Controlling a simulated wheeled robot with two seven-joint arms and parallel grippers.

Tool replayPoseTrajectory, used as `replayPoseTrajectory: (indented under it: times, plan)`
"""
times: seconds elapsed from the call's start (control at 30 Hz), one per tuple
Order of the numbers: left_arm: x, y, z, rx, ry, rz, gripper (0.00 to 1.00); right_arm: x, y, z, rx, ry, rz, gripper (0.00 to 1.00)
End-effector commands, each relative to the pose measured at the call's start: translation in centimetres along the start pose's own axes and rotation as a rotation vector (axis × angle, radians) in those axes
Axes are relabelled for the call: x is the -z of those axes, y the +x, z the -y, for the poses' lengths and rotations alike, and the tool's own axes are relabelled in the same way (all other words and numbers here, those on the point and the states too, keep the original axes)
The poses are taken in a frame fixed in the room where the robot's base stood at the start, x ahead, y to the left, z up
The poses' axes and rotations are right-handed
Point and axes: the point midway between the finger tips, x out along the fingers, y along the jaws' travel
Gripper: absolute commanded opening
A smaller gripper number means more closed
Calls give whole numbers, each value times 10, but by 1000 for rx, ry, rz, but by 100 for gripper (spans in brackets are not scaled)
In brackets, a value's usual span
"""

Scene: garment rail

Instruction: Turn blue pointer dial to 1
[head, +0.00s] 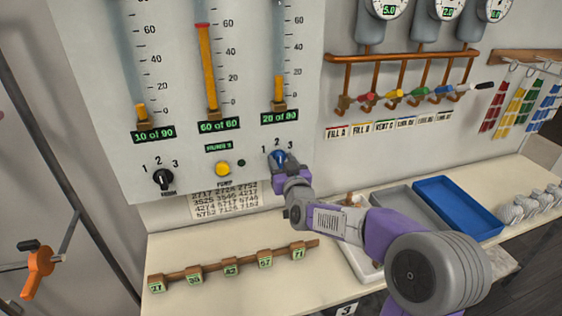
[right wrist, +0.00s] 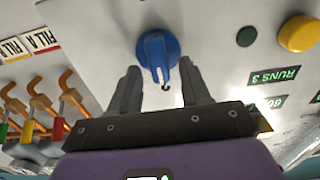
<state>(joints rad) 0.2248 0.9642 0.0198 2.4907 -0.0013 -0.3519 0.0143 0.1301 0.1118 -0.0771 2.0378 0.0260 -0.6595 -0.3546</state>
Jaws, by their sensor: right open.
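The blue pointer dial (head: 276,156) sits on the white panel below the right gauge tube, with the numbers 1, 2 and 3 around it. In the right wrist view the blue dial (right wrist: 157,50) is seen upside down, and its pointer end faces the 2. My right gripper (head: 281,168) is right at the dial and hides its lower part in the head view. In the right wrist view its two fingers (right wrist: 160,68) are spread apart, one on each side of the pointer end, with gaps visible. My left gripper is not in view.
A black dial (head: 163,179) and a yellow button (head: 223,169) are on the same panel to the left. Coloured valves on copper pipes (head: 400,60) are at the right. A blue tray (head: 458,206) and a rail of number tags (head: 232,263) are on the bench below.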

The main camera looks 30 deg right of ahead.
Motion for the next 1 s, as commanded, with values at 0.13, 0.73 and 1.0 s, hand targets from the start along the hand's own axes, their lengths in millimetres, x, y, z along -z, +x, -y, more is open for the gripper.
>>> replayPoseTrajectory:
  times: [0.13,0.73,1.0]
  plan:
    - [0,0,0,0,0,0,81,0,7,0,1,0,1,47]
    - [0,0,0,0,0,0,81,0,7,0,1,1,1,0]
    - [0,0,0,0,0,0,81,0,7,1,1,-26,0,0]
